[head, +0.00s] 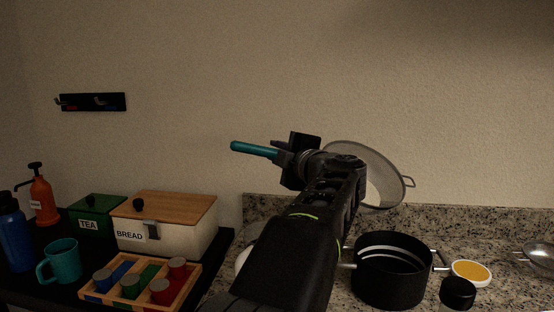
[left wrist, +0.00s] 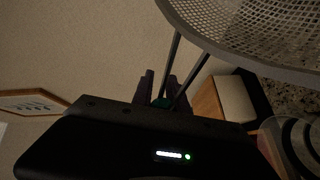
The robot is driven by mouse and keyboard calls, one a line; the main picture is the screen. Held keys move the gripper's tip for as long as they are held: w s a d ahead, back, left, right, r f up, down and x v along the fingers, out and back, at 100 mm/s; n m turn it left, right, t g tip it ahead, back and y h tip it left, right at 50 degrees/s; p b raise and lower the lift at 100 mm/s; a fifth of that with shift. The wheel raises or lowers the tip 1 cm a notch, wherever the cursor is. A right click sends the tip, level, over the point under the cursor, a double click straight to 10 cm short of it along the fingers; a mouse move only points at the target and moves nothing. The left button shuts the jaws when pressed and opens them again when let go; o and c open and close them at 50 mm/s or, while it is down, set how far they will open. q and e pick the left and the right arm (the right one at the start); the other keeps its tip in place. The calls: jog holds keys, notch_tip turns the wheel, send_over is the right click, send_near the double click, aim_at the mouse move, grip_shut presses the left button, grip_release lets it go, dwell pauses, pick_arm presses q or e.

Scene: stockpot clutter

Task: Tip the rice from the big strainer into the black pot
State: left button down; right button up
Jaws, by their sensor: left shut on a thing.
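My left gripper (head: 288,160) is shut on the teal handle (head: 254,149) of the big strainer (head: 372,155), raised well above the counter. The strainer is steeply tilted, its round rim and mesh partly hidden behind my arm. A pale patch shows low in it; I cannot tell whether this is rice. In the left wrist view the mesh (left wrist: 245,25) is at upper right, with two metal rods running to my gripper (left wrist: 162,88). The black pot (head: 390,285) stands upright on the counter, below the strainer in the picture. My right gripper is not in view.
A shallow dish with yellow contents (head: 471,273) and a black-capped bottle (head: 457,293) stand close to the pot's right. A metal strainer (head: 540,256) is at the right edge. The bread box (head: 165,225), teal mug (head: 61,260) and wooden tray (head: 197,283) crowd the left.

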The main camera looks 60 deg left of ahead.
pick_arm(q)
jog(key=shift+w+d+r+m+y+b, duration=0.15)
jog(key=shift+d+r+y+b, duration=0.65)
jog(key=shift+r+b, duration=0.65)
jog(key=shift+d+r+m+y+b, duration=0.1)
jog(key=shift+d+r+y+b, duration=0.7)
jog(key=shift+b, duration=1)
jog(key=shift+w+d+r+m+y+b, duration=0.15)
jog(key=shift+d+r+y+b, duration=0.6)
jog(key=shift+r+b, duration=0.8)
jog(key=shift+d+r+t+y+b, duration=0.15)
jog(key=shift+d+r+y+b, duration=0.1)
jog(key=shift+d+r+b, duration=0.25)
jog(key=shift+d+r+t+y+b, duration=0.15)
jog(key=shift+d+r+y+b, duration=0.1)
jog(key=shift+d+b, duration=0.4)
jog(key=d+b, duration=0.1)
jog(key=d+r+y+b, duration=0.2)
jog(key=shift+w+d+m+t, duration=0.2)
jog(key=shift+d+m+t, duration=0.1)
jog(key=shift+d+m, duration=0.1)
jog(key=shift+b, duration=0.35)
